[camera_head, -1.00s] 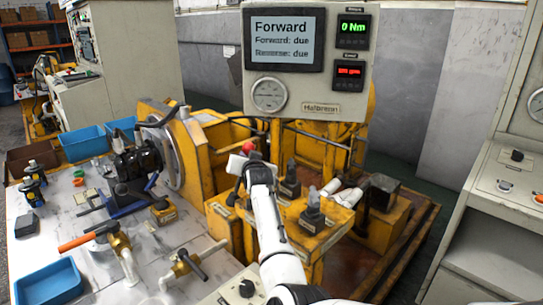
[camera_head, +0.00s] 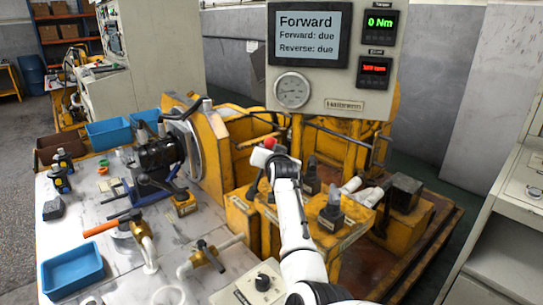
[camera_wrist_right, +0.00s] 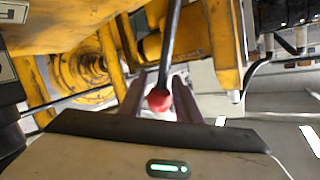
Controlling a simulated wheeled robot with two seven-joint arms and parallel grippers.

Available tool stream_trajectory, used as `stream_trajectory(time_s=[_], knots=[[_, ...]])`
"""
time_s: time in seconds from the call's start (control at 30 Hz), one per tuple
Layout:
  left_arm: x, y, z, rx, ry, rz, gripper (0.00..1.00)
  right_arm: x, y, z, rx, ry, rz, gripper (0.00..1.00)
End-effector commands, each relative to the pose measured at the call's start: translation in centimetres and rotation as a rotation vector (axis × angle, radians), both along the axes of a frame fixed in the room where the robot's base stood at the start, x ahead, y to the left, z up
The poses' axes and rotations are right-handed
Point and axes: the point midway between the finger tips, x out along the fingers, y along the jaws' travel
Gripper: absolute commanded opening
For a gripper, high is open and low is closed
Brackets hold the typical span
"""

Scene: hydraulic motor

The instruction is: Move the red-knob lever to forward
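The red knob (camera_head: 270,142) tops a dark lever on the yellow valve stand (camera_head: 240,212), under the display panel. In the right wrist view, the red knob (camera_wrist_right: 159,100) sits between the two fingers, with its dark shaft (camera_wrist_right: 172,45) running up the picture. My right gripper (camera_wrist_right: 160,98) appears closed around the knob, a finger close on each side. In the head view my white right arm reaches up from the bottom and hides the lever's lower part. The display (camera_head: 308,34) reads "Forward", "Forward: due" and "Reverse: due". My left gripper is out of view.
Other dark levers (camera_head: 333,195) stand just right of my wrist on the yellow stand. The hydraulic motor (camera_head: 157,155) and an orange-handled valve (camera_head: 105,228) are on the bench to the left. Blue bins (camera_head: 72,270) sit on the bench. A grey cabinet (camera_head: 510,180) is at right.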

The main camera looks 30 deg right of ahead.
Motion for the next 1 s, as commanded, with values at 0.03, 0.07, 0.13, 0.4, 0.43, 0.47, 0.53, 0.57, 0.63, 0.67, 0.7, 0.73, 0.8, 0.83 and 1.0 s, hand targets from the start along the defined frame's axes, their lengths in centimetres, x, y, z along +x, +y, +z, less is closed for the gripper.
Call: stream_trajectory(time_s=[0.03,0.07,0.13,0.4,0.43,0.47,0.53,0.57,0.63,0.67,0.7,0.73,0.8,0.83,1.0], knots=[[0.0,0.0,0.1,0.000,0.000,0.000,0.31,-0.5,0.3,0.1,0.000,0.001,0.000,0.30],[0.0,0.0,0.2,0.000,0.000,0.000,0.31,-0.8,0.5,0.2,0.001,0.000,0.001,0.30],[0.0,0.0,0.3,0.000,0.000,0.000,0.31,-1.7,0.8,0.4,0.001,0.000,0.001,0.30],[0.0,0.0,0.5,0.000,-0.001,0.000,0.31,-5.5,2.4,1.5,0.000,-0.002,0.000,0.30],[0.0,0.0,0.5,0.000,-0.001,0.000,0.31,-5.8,2.6,1.6,0.000,-0.002,0.000,0.30],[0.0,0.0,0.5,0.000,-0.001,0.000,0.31,-6.2,2.8,1.7,0.001,-0.002,0.001,0.30],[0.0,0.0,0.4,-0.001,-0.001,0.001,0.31,-6.9,3.1,1.9,0.000,-0.003,0.001,0.30],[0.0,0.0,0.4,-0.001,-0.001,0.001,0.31,-7.2,3.2,2.0,0.000,-0.003,0.001,0.30],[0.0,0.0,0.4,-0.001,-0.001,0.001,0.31,-7.7,3.4,2.2,0.001,-0.004,0.000,0.30],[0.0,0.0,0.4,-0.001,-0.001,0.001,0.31,-7.9,3.5,2.2,0.001,-0.003,0.001,0.30],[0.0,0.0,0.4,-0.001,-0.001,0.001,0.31,-8.1,3.6,2.3,0.001,-0.004,0.000,0.30],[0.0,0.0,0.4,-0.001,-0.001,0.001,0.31,-8.2,3.6,2.3,0.001,-0.003,0.001,0.30],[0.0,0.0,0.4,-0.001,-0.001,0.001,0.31,-8.3,3.6,2.4,0.001,-0.003,0.001,0.30],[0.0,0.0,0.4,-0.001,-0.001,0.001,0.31,-8.3,3.7,2.4,0.001,-0.003,0.001,0.30],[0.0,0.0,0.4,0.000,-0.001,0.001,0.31,-8.3,3.7,2.4,0.001,-0.004,0.000,0.30]])
